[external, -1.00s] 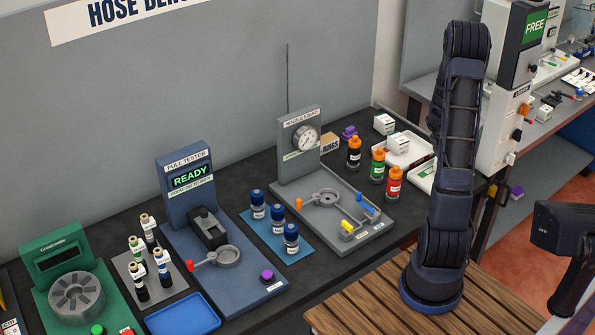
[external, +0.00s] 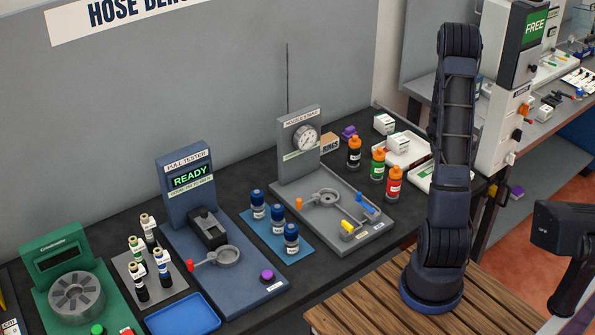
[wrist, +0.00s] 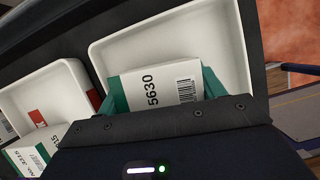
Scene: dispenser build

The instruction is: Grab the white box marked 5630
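The white box marked 5630 (wrist: 160,86) shows in the middle of the wrist view, with a green band at its left end and a barcode at its right. It is seen against a white tray (wrist: 222,36). Teal finger parts of my gripper (wrist: 158,92) show close to both ends of the box. I cannot tell whether they touch or press it, or whether the box rests in the tray. In the external view my gripper is hidden behind my arm.
In the external view, white boxes (external: 384,123) stand at the bench's far end, near red, green and black bottles (external: 394,184) with orange caps.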

